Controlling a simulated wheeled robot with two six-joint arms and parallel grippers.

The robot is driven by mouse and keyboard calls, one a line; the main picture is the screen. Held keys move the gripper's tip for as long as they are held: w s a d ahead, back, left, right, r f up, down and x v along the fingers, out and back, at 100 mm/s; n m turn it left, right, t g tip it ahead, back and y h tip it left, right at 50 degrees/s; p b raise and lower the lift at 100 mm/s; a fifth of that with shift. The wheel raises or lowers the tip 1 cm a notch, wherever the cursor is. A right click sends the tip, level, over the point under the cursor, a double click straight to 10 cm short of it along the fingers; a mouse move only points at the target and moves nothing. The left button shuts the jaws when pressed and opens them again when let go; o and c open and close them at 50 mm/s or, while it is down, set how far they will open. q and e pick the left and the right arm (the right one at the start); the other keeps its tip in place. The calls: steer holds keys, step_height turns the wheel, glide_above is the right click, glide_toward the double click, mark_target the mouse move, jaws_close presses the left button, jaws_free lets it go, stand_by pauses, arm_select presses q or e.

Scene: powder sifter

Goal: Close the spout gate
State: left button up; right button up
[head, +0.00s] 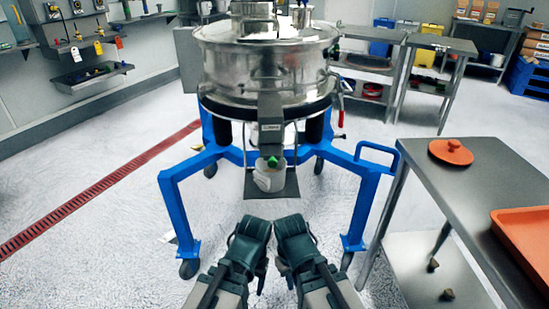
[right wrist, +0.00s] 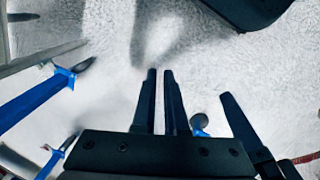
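The steel sifter (head: 262,65) stands in the blue frame ahead of me. Its grey spout (head: 271,108) hangs down its front, with a small label low on it. A gate cannot be made out clearly, nor whether it is open. A white container (head: 268,181) with something green at its top is under the spout. My left gripper (head: 251,228) and right gripper (head: 293,228) are side by side, below and in front of the container, apart from it. In the right wrist view the right fingers (right wrist: 160,80) are close together, with nothing between them. The left fingers' opening is hidden.
The blue frame (head: 180,205) has legs on both sides. A steel table (head: 440,185) at right holds an orange lid (head: 451,152) and an orange tray (head: 525,230). A red floor grate (head: 95,195) runs at left.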

mark_target(276, 164)
steer(key=w+r+n+y+p, duration=0.1)
steer(key=w+r+n+p, duration=0.1)
steer(key=r+p, duration=0.2)
steer(key=w+r+n+t+y+p, duration=0.1)
steer(key=w+r+n+p, duration=0.1)
steer(key=r+p, duration=0.3)
steer(key=w+a+r+n+t+y+p, duration=0.1)
steer(key=r+n+p, duration=0.1)
steer(key=r+p, duration=0.2)
steer(key=shift+w+a+r+p, duration=0.1)
steer(key=shift+w+r+p, duration=0.1)
steer(key=shift+r, duration=0.7)
steer(key=shift+w+r+p, duration=0.2)
steer(key=shift+r, duration=0.7)
jaws_close()
steer(key=w+r+n+t+y+p, duration=0.1)
steer(key=w+r+n+p, duration=0.2)
steer(key=r+p, duration=0.3)
steer(key=w+d+r+n+t+y+p, duration=0.1)
steer(key=w+r+n+t+p, duration=0.1)
steer(key=r+p, duration=0.4)
step_height(276, 164, up, 4)
steer(key=shift+w+f+n+t+y, duration=0.1)
steer(key=shift+w+n+t+y, duration=0.2)
steer(key=shift+w+n, duration=0.45)
steer(key=shift+w, duration=0.1)
